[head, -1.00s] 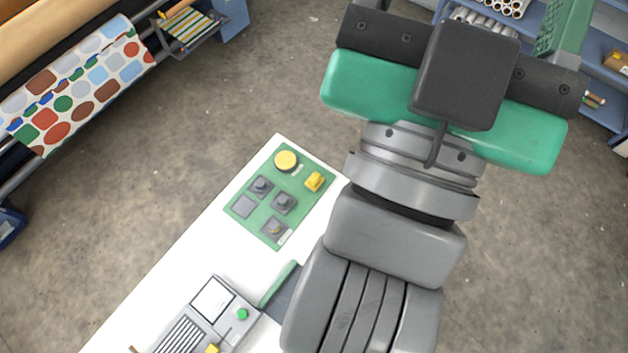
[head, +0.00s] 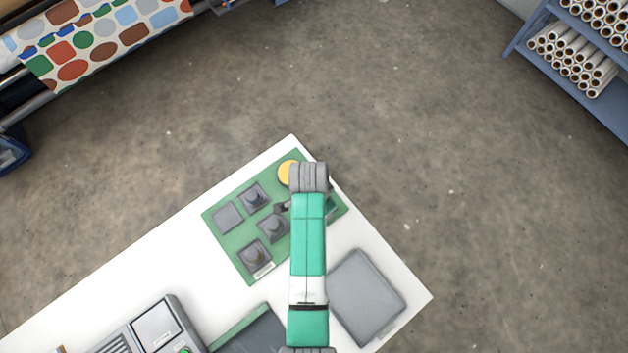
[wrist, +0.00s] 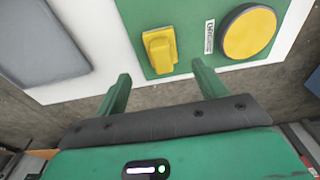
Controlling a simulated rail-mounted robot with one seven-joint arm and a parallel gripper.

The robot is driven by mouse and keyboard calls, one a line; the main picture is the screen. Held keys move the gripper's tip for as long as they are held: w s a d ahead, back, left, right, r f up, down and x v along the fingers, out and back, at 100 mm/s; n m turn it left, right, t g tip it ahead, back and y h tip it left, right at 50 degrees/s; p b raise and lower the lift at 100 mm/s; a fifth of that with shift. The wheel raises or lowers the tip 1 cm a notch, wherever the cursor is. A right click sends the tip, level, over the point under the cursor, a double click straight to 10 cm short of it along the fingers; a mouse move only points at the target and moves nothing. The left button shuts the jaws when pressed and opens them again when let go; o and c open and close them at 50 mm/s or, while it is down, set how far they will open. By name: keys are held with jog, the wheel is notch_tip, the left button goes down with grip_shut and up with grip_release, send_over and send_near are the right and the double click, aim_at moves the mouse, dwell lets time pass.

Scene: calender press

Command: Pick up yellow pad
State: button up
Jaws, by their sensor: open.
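Two yellow things sit on the green board (head: 225,228): a round flat disc and a small blocky piece. In the wrist view, the yellow disc (wrist: 248,33) is at the upper right and the yellow block (wrist: 160,50) is at upper centre. The disc (head: 286,172) shows partly in the head view, its right side hidden by my arm; the block is hidden there. I cannot tell which one is the yellow pad. My gripper (wrist: 160,78) is open and empty. Its fingers point towards the board, with the block beyond the gap between them and the disc to the right.
Several dark grey square pieces, some with knobs (head: 253,195), share the board. A grey flat slab (head: 366,295) lies on the white table (head: 150,265) to the right of my arm. A grey device (head: 150,325) stands at the front left. Floor is clear beyond the table.

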jog(key=shift+s+a+f, duration=0.1)
notch_tip(320, 180, down, 2)
jog(key=shift+f+b, duration=0.1)
jog(key=shift+b, duration=0.2)
jog(key=f, duration=0.1)
jog(key=f+b, duration=0.1)
jog(key=f, duration=0.1)
jog(key=w+f, duration=0.1)
jog(key=f, duration=0.1)
jog(key=shift+d+f, duration=0.1)
jog(key=shift+d, duration=0.25)
jog(key=c, duration=1.1)
jog(key=shift+r, duration=0.55)
jog(key=r, duration=0.1)
jog(key=r+p, duration=0.1)
jog(key=shift+s+a+r, duration=0.15)
jog(key=shift+s+r, duration=0.25)
jog(key=s+a, duration=0.1)
jog(key=s, duration=0.3)
jog(key=s+a+p, duration=0.1)
jog(key=s+a, duration=0.1)
jog(key=s, duration=0.3)
jog(key=s+a+r, duration=0.1)
jog(key=s, duration=0.4)
jog(key=shift+s+a+r+p, duration=0.1)
jog(key=shift+s+a+p, duration=0.1)
jog(key=shift+a+p, duration=0.15)
